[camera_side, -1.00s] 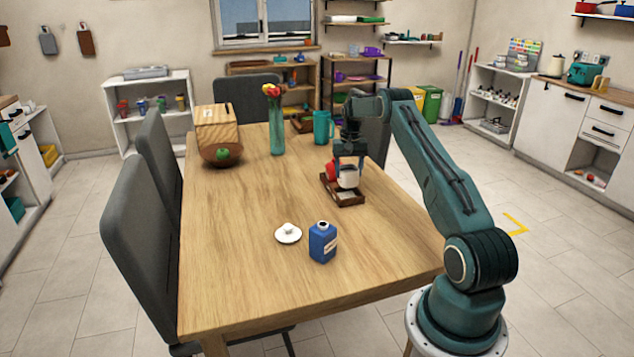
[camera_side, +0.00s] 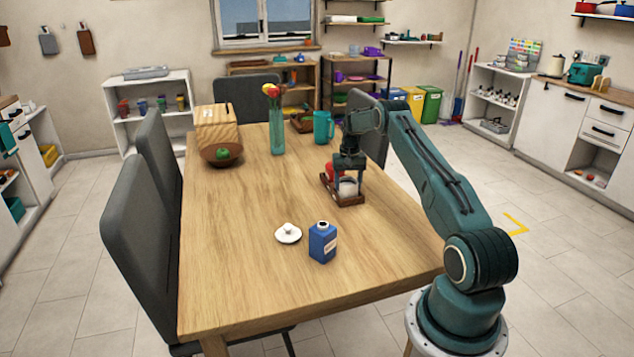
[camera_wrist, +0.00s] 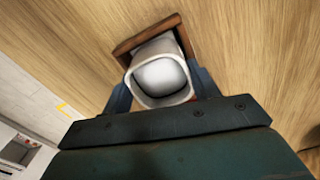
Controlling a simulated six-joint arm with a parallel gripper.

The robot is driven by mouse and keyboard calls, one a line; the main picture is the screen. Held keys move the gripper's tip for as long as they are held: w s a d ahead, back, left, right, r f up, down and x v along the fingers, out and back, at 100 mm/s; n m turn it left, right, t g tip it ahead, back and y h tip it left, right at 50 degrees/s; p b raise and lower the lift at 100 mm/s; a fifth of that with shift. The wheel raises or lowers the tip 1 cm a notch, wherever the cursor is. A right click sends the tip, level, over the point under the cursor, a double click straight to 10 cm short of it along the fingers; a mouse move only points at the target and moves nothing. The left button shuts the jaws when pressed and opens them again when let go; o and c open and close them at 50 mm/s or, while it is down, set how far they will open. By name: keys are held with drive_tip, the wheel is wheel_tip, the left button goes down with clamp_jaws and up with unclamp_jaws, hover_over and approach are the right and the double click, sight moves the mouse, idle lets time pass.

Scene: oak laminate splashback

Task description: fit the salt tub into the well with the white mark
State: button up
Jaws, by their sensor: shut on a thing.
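The white salt tub (camera_side: 347,189) is between the fingers of my gripper (camera_side: 347,178), which is shut on it. It stands at the near well of the dark brown wooden tray (camera_side: 350,203), its lower part down inside the rim. Whether it touches the well floor I cannot tell. In the wrist view the tub (camera_wrist: 160,80) shows between both fingers (camera_wrist: 160,92), with the tray rim (camera_wrist: 147,36) around its far side. A red item (camera_side: 335,171) sits in the tray's far part, partly hidden by my gripper. The white mark is hidden now.
A blue bottle (camera_side: 323,242) and a white lid-like dish with a knob (camera_side: 288,233) stand nearer on the table (camera_side: 230,280). A teal mug (camera_side: 323,127), a vase (camera_side: 277,135) and a wooden bowl (camera_side: 221,155) stand farther back. The table's left middle is clear.

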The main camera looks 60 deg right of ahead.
drive_tip(key=shift+f, duration=0.1)
drive_tip(key=o, duration=1.2)
drive_tip(key=shift+o, duration=0.2)
wheel_tip(320, 180, up, 12)
idle(0.4)
